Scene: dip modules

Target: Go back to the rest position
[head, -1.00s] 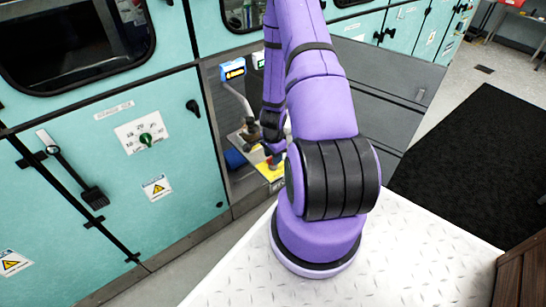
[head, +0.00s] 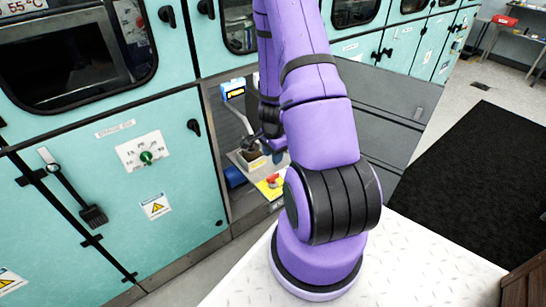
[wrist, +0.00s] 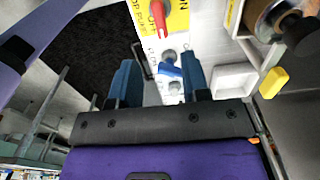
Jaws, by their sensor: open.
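My gripper (wrist: 160,80) is open in the wrist view, its two blue fingers wide apart with nothing held between them. Beyond the fingers is a light panel with grey round knobs (wrist: 168,55) and a blue lever (wrist: 170,71). A red handle (wrist: 158,18) on a yellow plate (wrist: 179,22) lies above the fingers in the picture. In the head view my purple arm hides much of my gripper, which is near the equipment recess beside the red handle (head: 273,180). I cannot tell the exact gap between them.
Teal cabinets (head: 180,120) with dark windows and handles line the left and back. A grey panel (head: 385,105) stands right of the recess. A blue display unit (head: 233,88) sits in the recess. A black mat (head: 480,170) covers the floor at right.

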